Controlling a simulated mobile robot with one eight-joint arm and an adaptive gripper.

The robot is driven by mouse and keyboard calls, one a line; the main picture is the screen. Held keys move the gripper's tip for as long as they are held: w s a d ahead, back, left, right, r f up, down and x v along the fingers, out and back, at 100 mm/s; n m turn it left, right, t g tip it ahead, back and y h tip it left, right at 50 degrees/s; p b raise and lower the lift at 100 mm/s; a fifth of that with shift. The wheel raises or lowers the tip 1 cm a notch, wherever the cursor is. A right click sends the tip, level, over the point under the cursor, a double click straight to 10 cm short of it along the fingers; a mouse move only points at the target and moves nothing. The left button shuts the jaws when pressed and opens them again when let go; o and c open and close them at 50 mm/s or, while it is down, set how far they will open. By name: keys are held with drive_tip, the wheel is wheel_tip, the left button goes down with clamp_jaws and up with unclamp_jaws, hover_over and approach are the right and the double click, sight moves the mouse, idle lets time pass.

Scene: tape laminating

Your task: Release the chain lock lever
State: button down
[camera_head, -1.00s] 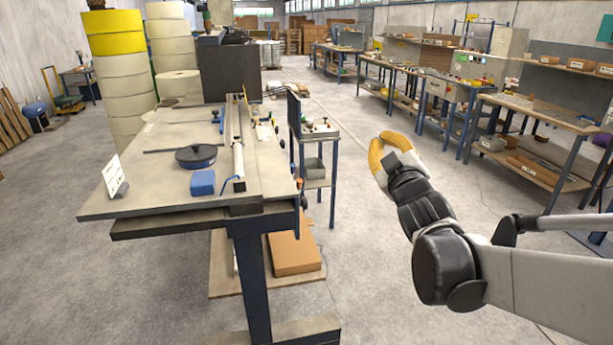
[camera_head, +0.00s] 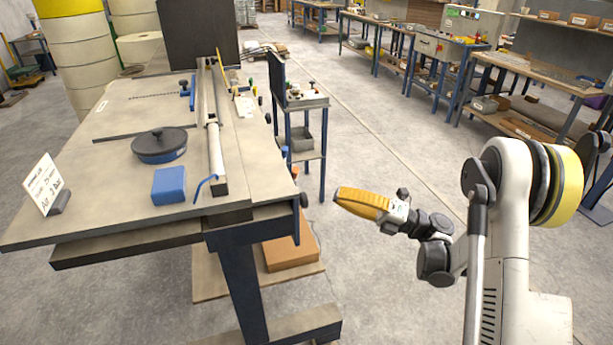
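The workbench (camera_head: 110,222) stands at the left, with a long pale roller and rail (camera_head: 215,150) along its right side. A blue bent lever (camera_head: 205,186) sits at the rail's near end. A dark chain-like strip (camera_head: 155,96) lies towards the back of the bench, near small blue fittings (camera_head: 187,90). A black knob (camera_head: 304,200) sticks out at the bench's right edge. I cannot tell which part is the chain lock lever. My gripper (camera_head: 340,196), with orange fingers, points left in free space, right of the bench and touching nothing. Its finger gap is not clear.
A blue block (camera_head: 168,185), a round black-lidded blue object (camera_head: 160,146) and a sign card (camera_head: 44,184) are on the bench. A small side stand (camera_head: 302,155) is close behind my gripper. Open floor (camera_head: 400,130) lies to the right.

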drive_tip(key=shift+s+f, duration=0.15)
drive_tip(key=shift+s, duration=0.05)
drive_tip(key=shift+a, duration=0.1)
drive_tip(key=b+x, duration=0.2)
drive_tip(key=x, duration=0.7)
drive_tip(key=shift+a, duration=0.35)
drive_tip(key=shift+w+r, duration=0.15)
drive_tip(key=shift+r, duration=0.15)
drive_tip(key=shift+w+r+m, duration=0.1)
drive_tip(key=shift+r+m, duration=0.05)
drive_tip(key=shift+m, duration=0.25)
